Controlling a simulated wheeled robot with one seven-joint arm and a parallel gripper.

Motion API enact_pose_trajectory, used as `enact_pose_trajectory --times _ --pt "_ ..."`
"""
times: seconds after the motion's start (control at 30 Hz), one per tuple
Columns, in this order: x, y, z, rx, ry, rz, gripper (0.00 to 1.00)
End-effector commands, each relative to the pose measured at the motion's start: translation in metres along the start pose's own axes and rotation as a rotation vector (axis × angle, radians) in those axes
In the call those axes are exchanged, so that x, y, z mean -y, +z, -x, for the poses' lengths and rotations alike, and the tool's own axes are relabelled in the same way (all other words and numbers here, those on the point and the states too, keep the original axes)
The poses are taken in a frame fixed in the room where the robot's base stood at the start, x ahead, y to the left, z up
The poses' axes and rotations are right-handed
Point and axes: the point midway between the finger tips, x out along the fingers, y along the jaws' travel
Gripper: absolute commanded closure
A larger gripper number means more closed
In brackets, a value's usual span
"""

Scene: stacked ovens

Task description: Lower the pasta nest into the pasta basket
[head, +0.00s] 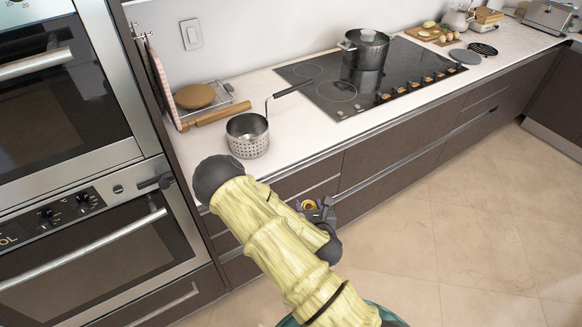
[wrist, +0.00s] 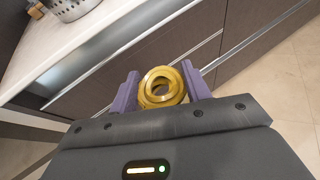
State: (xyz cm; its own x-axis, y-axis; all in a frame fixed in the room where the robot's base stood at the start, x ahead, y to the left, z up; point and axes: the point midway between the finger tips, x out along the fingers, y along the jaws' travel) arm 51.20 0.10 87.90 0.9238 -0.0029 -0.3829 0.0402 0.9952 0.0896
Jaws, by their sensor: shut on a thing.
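The pasta nest (wrist: 162,88) is a yellow coiled ring. My gripper (wrist: 160,90) is shut on it, with a purple finger on either side. In the head view my gripper (head: 318,210) shows beyond my arm, in front of the drawers, with a bit of the yellow nest (head: 307,204) visible. The pasta basket (head: 248,141) is a perforated metal pot-shaped basket with a long dark handle, upright on the white counter, up and to the left of my gripper. Its lower part shows at the top left of the wrist view (wrist: 70,8). The basket's bottom inside is hidden.
The counter edge (head: 330,146) lies between my gripper and the basket. A rolling pin (head: 212,114) and boards lie behind the basket. A cooktop (head: 350,85) with a lidded pot (head: 366,52) is to the right. Stacked ovens (head: 75,130) stand at left.

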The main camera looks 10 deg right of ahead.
Motion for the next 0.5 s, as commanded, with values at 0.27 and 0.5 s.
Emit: enact_pose_trajectory --times 0.27,0.5 --pt "0.005 -0.059 -0.010 -0.005 0.001 0.006 0.75" --pt "0.009 -0.080 -0.012 0.002 0.003 0.001 0.75"
